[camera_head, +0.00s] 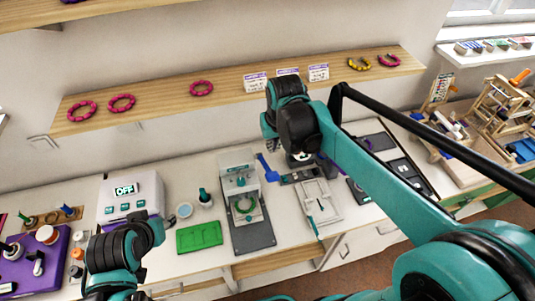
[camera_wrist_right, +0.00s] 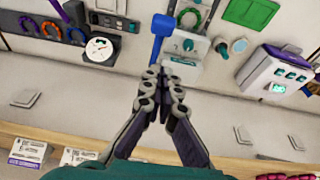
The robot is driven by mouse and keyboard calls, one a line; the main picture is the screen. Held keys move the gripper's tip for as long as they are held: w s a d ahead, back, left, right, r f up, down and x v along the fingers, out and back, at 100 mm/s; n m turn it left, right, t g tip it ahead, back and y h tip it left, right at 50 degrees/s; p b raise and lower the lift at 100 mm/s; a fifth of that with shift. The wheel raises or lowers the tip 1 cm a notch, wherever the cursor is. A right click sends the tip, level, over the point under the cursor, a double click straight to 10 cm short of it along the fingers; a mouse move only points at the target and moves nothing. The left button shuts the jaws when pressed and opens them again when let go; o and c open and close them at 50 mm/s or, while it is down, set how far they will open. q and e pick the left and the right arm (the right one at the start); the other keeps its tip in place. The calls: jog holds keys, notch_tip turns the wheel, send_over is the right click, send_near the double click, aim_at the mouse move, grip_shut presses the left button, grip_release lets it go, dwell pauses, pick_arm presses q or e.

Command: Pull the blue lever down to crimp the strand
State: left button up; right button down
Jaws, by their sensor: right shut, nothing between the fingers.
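The blue lever (camera_head: 271,175) stands at the right side of the grey crimping press (camera_head: 238,180), on the bench's back part. In the right wrist view the lever (camera_wrist_right: 163,24) has a broad blue end and a thin stem running toward my fingertips. My right gripper (camera_wrist_right: 168,72) is shut and empty, close to the stem; I cannot tell whether it touches. In the head view the right gripper (camera_head: 272,146) is partly hidden by its own arm, just above the lever. A green ring-shaped strand (camera_head: 245,204) lies on the press. My left arm shows at lower left, but its gripper cannot be made out.
A dial gauge (camera_wrist_right: 98,48) stands beside the lever. A green tray (camera_head: 199,237) and a white box reading OFF (camera_head: 130,198) are left of the press; a white board (camera_head: 315,204) is right. A wooden shelf (camera_head: 225,83) with rings and cards runs above the bench.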

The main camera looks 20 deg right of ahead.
pick_arm(q)
jog(key=shift+w+r, duration=0.15)
jog(key=shift+r, duration=0.35)
pick_arm(e)
jog(key=shift+w+d+r, duration=0.1)
jog(key=shift+w+r, duration=0.2)
pick_arm(q)
jog(key=shift+d, duration=0.15)
pick_arm(e)
jog(key=b, duration=0.1)
send_over(271, 173)
jog(key=w, duration=0.1)
notch_tip(271, 173, down, 10)
jog(key=shift+w+r, duration=0.1)
jog(key=shift+w, duration=0.05)
jog(key=shift+s+f, duration=0.3)
jog(key=shift+f, duration=0.25)
jog(key=shift+s+f, duration=0.3)
jog(key=shift+f, duration=0.25)
jog(key=shift+s+f+b, duration=0.3)
jog(key=shift+s+f, duration=0.15)
pick_arm(q)
jog(key=shift+f, duration=0.95)
pick_arm(e)
jog(key=shift+f, duration=0.15)
